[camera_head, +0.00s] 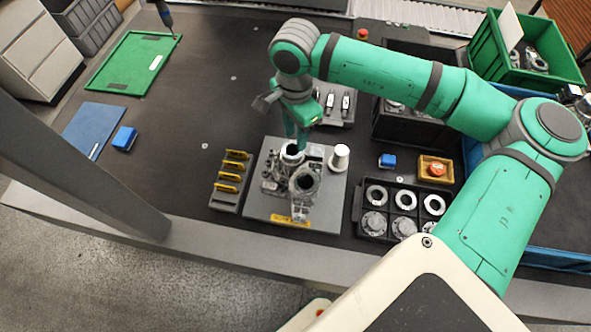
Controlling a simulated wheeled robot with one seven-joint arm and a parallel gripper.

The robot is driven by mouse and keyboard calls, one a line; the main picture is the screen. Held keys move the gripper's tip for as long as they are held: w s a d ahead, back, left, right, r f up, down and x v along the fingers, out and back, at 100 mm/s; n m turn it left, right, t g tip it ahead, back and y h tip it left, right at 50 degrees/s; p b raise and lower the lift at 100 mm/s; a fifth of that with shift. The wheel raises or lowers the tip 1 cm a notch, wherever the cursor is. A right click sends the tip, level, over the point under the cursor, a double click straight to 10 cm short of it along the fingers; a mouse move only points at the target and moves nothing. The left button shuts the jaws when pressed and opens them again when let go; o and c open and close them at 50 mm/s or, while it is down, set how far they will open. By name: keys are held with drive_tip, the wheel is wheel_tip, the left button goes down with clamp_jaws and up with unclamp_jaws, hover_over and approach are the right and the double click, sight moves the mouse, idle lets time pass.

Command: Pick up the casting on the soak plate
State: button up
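The soak plate (262,206) is a grey square plate with a yellow label at its front edge, in the middle of the head view. A grey metal casting (304,186) with a round dark bore stands on its front half. Another ring-topped metal part (291,153) shows just behind it, with smaller metal pieces to the left; I cannot tell whether these are joined. My gripper (299,144) points down at the back of the plate, above or beside the ring-topped part. Its fingertips are small and partly hidden, so contact and opening cannot be told.
A white cylinder (340,157) stands at the plate's right. A rack with yellow-handled pieces (228,190) lies left. The table's left middle is mostly clear.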

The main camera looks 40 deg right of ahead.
sight(297, 156)
drive_tip(key=shift+s+f, duration=0.15)
drive_tip(key=shift+f, duration=2)
drive_tip(key=shift+s+f, duration=0.15)
drive_tip(key=shift+f, duration=1.95)
clamp_jaws()
drive_tip(key=shift+w+d+r, duration=0.1)
